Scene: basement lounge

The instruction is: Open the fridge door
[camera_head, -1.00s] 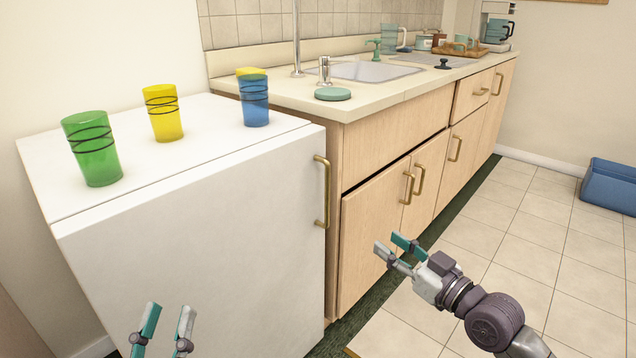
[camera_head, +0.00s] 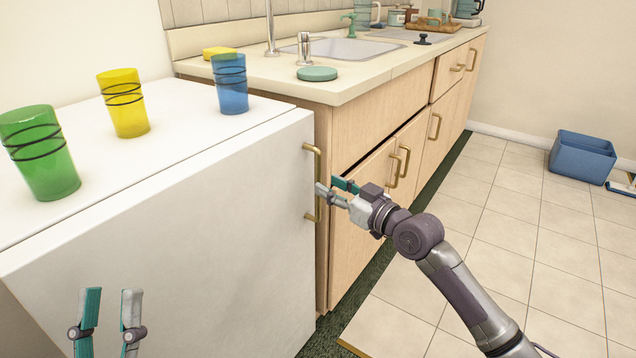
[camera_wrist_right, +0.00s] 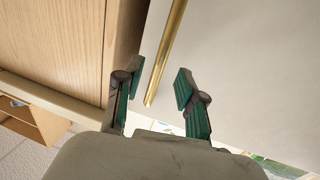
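The small white fridge (camera_head: 200,220) stands at the left, its door shut. Its brass bar handle (camera_head: 317,182) is upright near the door's right edge. My right gripper (camera_head: 333,187) is open at the handle, with its fingertips close to the bar in the head view. In the right wrist view the handle (camera_wrist_right: 168,50) runs down toward the space between the open fingers (camera_wrist_right: 158,88); I cannot tell if they touch it. My left gripper (camera_head: 106,295) is open and empty, low in front of the fridge door.
Green (camera_head: 40,155), yellow (camera_head: 123,103) and blue (camera_head: 230,84) cups stand on the fridge top. Wooden cabinets (camera_head: 375,130) with a sink counter adjoin the fridge's right side. A blue bin (camera_head: 582,158) is on the tiled floor, which is otherwise mostly clear at right.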

